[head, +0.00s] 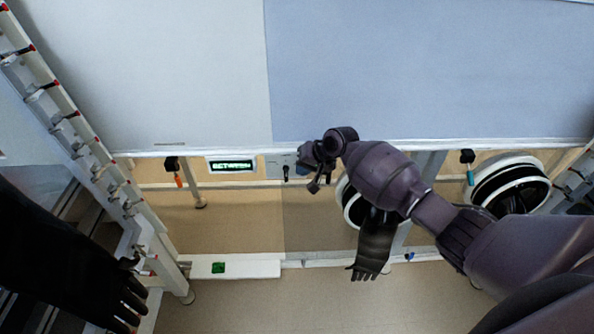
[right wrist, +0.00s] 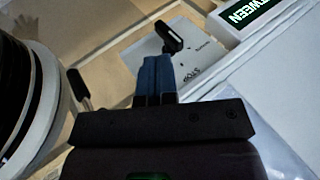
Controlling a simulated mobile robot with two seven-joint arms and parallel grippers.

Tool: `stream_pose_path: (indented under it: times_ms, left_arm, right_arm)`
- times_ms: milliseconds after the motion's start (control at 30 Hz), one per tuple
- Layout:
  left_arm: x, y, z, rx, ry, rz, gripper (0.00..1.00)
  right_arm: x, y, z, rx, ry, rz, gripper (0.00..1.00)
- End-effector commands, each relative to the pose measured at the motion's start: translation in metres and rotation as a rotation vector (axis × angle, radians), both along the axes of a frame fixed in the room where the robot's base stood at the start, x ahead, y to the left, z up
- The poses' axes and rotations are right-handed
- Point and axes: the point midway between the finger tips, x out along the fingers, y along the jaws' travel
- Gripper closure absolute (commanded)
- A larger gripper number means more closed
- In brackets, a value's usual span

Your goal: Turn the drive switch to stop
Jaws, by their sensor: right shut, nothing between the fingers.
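The drive switch is a black lever (right wrist: 170,37) on a light grey plate (right wrist: 200,62) in the right wrist view. Lettering on the plate includes what looks like STOP. In the head view the switch (head: 286,171) is small on its plate (head: 274,166) under the cabinet edge. The display (right wrist: 250,13) beside it reads BETWEEN, also in the head view (head: 232,165). My right gripper (right wrist: 156,68), with blue fingers, is shut and empty close by the lever. I cannot tell whether it touches. In the head view it is at the plate's right (head: 311,174). My left gripper is not in view.
Black gloves hang at the left (head: 75,255) and below my right arm (head: 373,245). A round glove port (head: 508,185) stands at the right. A white rack (head: 100,165) runs along the left. Orange (head: 178,180) and teal (head: 470,177) tagged items hang at the cabinet edge.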

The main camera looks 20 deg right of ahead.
Motion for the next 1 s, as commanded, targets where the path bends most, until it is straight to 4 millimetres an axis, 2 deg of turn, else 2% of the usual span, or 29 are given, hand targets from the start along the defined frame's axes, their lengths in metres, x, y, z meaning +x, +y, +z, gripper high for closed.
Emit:
stream_pose_path:
  times_ms: [100, 400, 533, 667, 867, 1000]
  left_arm:
    - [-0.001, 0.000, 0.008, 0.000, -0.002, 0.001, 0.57]
    - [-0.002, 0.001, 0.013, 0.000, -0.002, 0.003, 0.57]
    - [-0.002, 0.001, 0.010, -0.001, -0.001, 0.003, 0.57]
    - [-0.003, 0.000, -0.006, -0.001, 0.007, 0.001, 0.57]
    - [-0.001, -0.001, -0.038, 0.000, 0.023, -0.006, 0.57]
    - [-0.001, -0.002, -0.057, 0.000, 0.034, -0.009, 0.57]
  right_arm:
    - [-0.010, -0.011, 0.021, 0.000, -0.004, -0.001, 1.00]
    - [-0.026, -0.027, 0.050, 0.000, -0.001, -0.001, 1.00]
    - [-0.030, -0.029, 0.047, 0.000, 0.004, -0.001, 0.82]
    - [-0.036, -0.022, 0.020, 0.013, 0.029, 0.004, 0.62]
    - [-0.055, 0.009, -0.045, 0.045, 0.085, 0.024, 0.62]
    - [-0.063, 0.021, -0.092, -0.036, 0.077, 0.031, 0.62]
